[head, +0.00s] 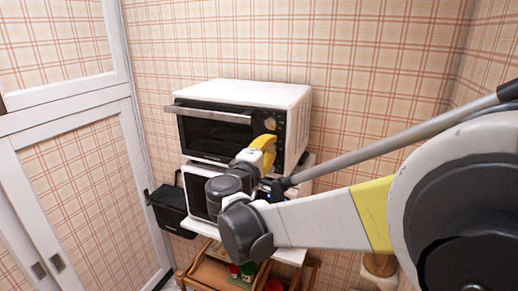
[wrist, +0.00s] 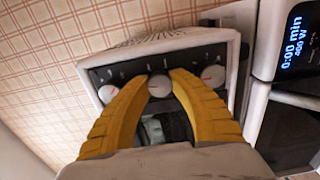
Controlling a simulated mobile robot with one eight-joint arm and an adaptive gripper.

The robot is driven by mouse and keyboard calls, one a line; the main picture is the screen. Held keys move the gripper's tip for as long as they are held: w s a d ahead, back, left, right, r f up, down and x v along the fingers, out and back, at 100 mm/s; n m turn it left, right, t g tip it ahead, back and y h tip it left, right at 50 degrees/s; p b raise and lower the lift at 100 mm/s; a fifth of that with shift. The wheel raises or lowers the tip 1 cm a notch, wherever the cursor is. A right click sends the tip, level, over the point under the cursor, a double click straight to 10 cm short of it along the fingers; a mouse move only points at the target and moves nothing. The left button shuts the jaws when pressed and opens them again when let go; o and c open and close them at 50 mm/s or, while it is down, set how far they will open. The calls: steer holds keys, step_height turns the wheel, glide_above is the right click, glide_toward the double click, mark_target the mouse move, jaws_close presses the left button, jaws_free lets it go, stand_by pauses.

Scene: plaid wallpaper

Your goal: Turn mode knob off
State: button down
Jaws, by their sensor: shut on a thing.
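A white toaster oven (head: 245,93) with a dark front panel stands against the wall. Its panel carries a row of white knobs with small red marks, seen close in the wrist view. My gripper (wrist: 157,78) has its yellow fingers on either side of the middle knob (wrist: 159,86) and is shut on it. One knob (wrist: 107,94) is to the left of the fingers and another (wrist: 213,76) to the right, both free. In the head view my gripper (head: 266,143) reaches the panel and hides part of it. I cannot read which label the held knob points to.
A microwave (head: 198,190) is below the oven; its lit display (wrist: 292,45) reads 0:00 min, 400 W. A wooden shelf unit (head: 208,272) with jars is underneath. A black box (head: 168,208) hangs at left, near a white door (head: 90,160).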

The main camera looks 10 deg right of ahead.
steer(key=shift+n, duration=1.1)
steer(key=c, duration=1.1)
jaws_free()
steer(key=v, duration=1.2)
